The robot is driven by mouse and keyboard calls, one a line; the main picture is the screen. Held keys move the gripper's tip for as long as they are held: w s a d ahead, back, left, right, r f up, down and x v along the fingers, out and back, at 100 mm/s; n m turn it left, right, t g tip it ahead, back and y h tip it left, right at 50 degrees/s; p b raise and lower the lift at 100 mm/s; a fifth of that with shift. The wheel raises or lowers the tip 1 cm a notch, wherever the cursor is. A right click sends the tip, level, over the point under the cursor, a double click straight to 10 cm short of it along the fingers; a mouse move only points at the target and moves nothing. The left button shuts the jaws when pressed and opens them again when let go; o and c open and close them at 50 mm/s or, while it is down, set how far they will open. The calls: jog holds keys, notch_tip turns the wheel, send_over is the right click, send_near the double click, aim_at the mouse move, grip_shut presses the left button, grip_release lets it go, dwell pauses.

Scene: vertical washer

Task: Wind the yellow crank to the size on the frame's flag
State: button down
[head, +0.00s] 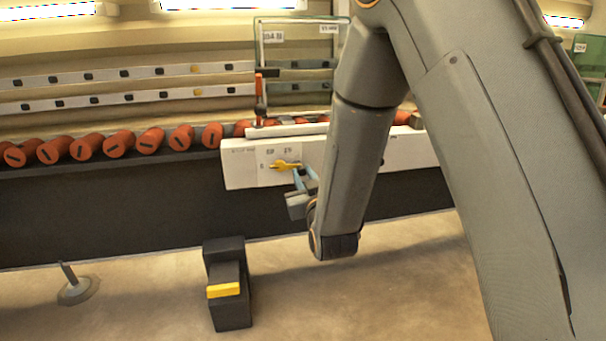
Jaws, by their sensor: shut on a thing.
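The yellow crank (285,166) sits on the front of the white panel (240,172), among small dark printed marks that are too small to read surely. My gripper (298,174) has bluish fingers and is shut on the crank's right end. The frame (262,50) stands behind the panel with glass in it. A white flag (273,38) at its upper left carries a number that looks like 804 and more, not surely legible. A second white label (328,29) is at the upper right. My arm hides the panel's middle and part of the frame's right side.
A row of orange rollers (87,147) runs along the dark machine bed to the left. A black pedal block with a yellow step (223,290) stands on the floor in front. A machine foot (78,290) is at lower left. Another glass pane (585,75) stands far right.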

jog(key=f+m+p, duration=0.1)
jog(key=m, duration=0.2)
jog(key=a+f+m+p, duration=0.1)
jog(key=m, duration=0.3)
jog(key=a+f+m+p, duration=0.1)
jog(key=f+m, duration=0.1)
jog(key=m, duration=0.1)
jog(key=shift+s+a+p, duration=0.25)
jog(key=shift+s+p, duration=0.15)
jog(key=shift+f+m, duration=0.1)
jog(key=shift+m, duration=0.3)
jog(key=c, duration=1.6)
grip_release()
jog(key=shift+s, duration=0.1)
jog(key=p+v, duration=0.2)
jog(key=v, duration=0.5)
jog(key=shift+s+d+p, duration=0.1)
jog(key=shift+s+p, duration=0.2)
jog(key=shift+s, duration=0.05)
